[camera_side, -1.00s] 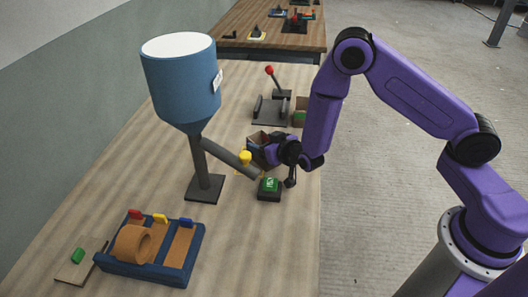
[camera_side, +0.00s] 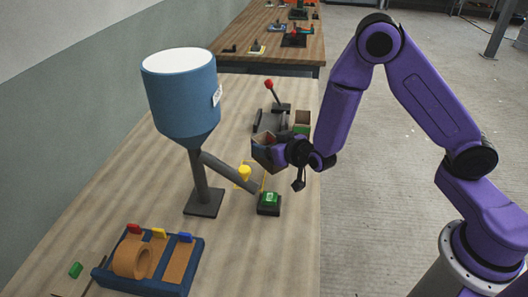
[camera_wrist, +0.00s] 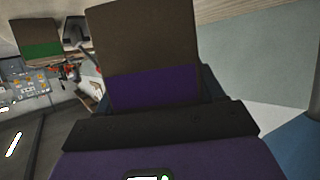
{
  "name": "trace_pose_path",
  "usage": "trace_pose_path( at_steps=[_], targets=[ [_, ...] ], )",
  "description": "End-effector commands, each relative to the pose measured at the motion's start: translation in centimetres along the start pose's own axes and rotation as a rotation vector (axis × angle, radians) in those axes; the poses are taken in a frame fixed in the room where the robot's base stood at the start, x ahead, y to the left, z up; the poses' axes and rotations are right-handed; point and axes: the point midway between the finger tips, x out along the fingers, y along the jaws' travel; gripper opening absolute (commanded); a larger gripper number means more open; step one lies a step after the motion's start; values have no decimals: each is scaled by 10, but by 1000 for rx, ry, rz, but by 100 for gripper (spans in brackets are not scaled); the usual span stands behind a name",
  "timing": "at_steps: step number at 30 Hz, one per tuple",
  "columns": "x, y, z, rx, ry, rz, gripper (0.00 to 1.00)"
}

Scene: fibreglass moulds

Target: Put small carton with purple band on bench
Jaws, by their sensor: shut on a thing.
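The small carton with the purple band (camera_wrist: 152,85) is brown and fills the middle of the wrist view, with its band low on the face turned to me. In the side view the carton (camera_side: 263,150) is open-topped, and my gripper (camera_side: 275,152) is shut on it. It appears held above the bench (camera_side: 230,262), over the area just behind the yellow outlined square (camera_side: 262,178). My fingertips are mostly hidden by the carton and the wrist.
A green-banded carton (camera_side: 302,122) stands beside the red-knobbed lever fixture (camera_side: 270,120). A blue hopper (camera_side: 180,100) with a slanted chute is left of my gripper. A green button box (camera_side: 269,203) and a blue tape tray (camera_side: 150,285) are nearer. The bench's front right is clear.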

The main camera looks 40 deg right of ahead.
Motion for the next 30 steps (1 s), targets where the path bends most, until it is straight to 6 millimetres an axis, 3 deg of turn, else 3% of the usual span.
trace_pose_path(
  at_steps=[6,13,30],
  targets=[
    [-40,5,-22,1,3,-4,33],
    [-90,16,-22,-2,2,-6,33],
    [-127,24,-24,1,2,-2,33]
  ],
)
